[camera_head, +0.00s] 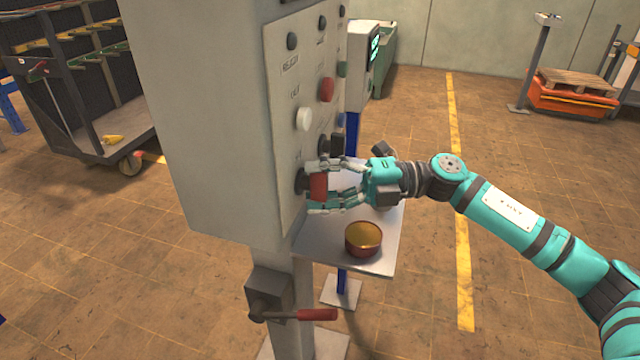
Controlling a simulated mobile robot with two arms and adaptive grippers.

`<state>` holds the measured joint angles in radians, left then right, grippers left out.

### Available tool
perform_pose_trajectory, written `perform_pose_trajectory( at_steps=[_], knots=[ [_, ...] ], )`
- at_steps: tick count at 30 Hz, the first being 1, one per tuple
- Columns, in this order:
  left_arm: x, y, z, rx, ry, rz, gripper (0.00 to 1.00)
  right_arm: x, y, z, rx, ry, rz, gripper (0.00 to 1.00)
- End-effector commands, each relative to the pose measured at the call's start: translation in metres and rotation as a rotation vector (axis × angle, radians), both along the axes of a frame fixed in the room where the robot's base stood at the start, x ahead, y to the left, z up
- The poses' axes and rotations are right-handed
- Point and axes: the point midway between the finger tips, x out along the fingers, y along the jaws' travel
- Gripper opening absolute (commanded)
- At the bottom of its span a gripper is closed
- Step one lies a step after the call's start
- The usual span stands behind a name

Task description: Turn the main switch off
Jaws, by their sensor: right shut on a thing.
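The main switch (318,186) shows as a red handle on a dark round base, low on the front panel of a grey control cabinet (190,110). My right gripper (322,187) comes in from the right, with its fingers above and below the red handle, and is shut on it. The fingers partly hide the handle, and its exact angle is hard to tell. My left gripper is not in view.
The panel (275,90) carries several knobs, including a white one (304,119) and a red one (327,89). A shelf (320,238) below holds a round red-and-yellow container (363,239). A red-handled lever (317,314) sticks out from the post. Open floor lies right.

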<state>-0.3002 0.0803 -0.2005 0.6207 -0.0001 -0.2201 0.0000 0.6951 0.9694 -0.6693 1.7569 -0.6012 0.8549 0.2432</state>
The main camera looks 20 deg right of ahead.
Motion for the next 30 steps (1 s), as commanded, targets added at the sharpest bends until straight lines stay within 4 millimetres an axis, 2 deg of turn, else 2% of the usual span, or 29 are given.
perform_pose_trajectory(
  at_steps=[8,9,14,23,26,30],
  knots=[
    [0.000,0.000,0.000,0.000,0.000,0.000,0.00,-0.001,0.000,-0.002,-0.005,-0.003,0.002,0.27],
    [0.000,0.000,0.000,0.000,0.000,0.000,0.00,-0.001,0.000,-0.002,-0.005,-0.003,0.002,0.61],
    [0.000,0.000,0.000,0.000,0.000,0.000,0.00,0.000,0.000,-0.001,-0.003,-0.001,0.001,0.82],
    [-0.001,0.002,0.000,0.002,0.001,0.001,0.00,0.000,-0.001,-0.001,-0.002,-0.001,0.000,0.83],
    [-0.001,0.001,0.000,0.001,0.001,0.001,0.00,-0.002,-0.009,-0.001,-0.003,0.002,-0.002,0.83],
    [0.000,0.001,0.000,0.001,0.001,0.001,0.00,-0.006,-0.033,-0.002,-0.003,0.004,-0.004,0.83]
  ],
)
